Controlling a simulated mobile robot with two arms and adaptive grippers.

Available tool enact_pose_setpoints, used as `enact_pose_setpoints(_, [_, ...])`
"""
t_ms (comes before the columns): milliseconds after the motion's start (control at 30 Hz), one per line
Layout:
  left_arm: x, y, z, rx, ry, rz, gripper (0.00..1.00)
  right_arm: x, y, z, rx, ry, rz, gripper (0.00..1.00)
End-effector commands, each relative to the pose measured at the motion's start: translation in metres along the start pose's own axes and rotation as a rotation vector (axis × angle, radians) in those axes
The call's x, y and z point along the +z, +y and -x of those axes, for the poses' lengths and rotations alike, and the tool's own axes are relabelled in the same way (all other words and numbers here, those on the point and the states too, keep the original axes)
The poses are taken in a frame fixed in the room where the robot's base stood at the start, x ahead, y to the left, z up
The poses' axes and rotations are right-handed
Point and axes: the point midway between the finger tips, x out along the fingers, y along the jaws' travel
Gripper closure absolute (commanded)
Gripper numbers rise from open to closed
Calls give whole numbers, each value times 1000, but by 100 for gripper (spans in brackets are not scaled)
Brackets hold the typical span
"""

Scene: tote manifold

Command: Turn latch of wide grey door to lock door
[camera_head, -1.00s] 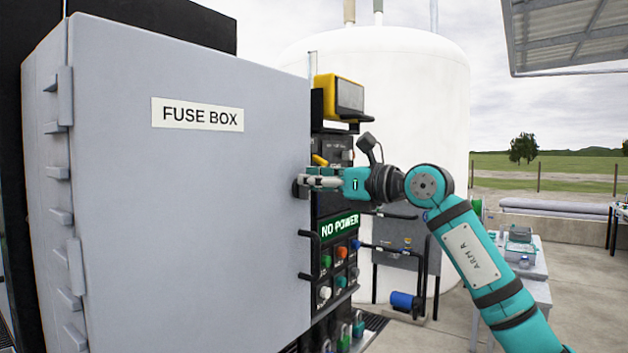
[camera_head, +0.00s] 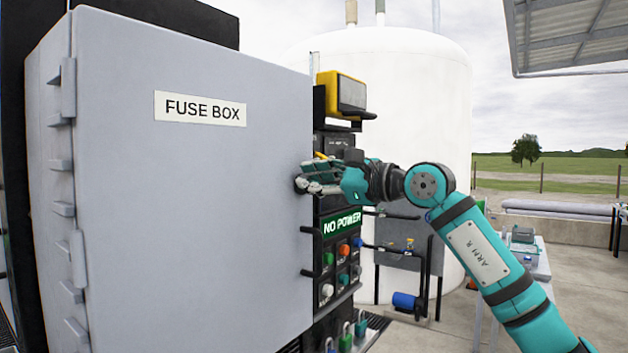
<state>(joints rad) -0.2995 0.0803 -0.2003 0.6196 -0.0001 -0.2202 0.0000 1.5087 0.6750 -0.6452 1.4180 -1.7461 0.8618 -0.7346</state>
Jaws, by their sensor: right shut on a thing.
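The wide grey door (camera_head: 190,220) of the fuse box fills the left of the view, with a "FUSE BOX" label (camera_head: 200,108). It looks closed. The latch (camera_head: 299,184) is a small dark part at the door's right edge, mostly hidden by my gripper. My right gripper (camera_head: 312,181) comes from the right and is shut on the latch, its fingers now tilted. My left gripper is not in view.
Right of the door stands a control panel with a "NO POWER" sign (camera_head: 341,223), coloured buttons (camera_head: 343,250) and black handles. A yellow device (camera_head: 343,92) sits above my gripper. A white tank (camera_head: 420,120) stands behind. Open ground lies at the right.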

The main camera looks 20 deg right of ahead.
Motion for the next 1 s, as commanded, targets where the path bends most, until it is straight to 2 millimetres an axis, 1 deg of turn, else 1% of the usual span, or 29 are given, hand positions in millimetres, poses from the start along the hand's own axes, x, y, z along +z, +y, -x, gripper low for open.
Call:
enact_pose_setpoints(600, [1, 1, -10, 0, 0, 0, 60, -3, 11, 0, 0, -1, 578, 100])
enact_pose_setpoints(800, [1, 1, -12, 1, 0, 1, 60, -5, 14, 0, 1, 0, 726, 100])
enact_pose_setpoints(1000, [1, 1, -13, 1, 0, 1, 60, -6, 15, 0, 0, -1, 831, 100])
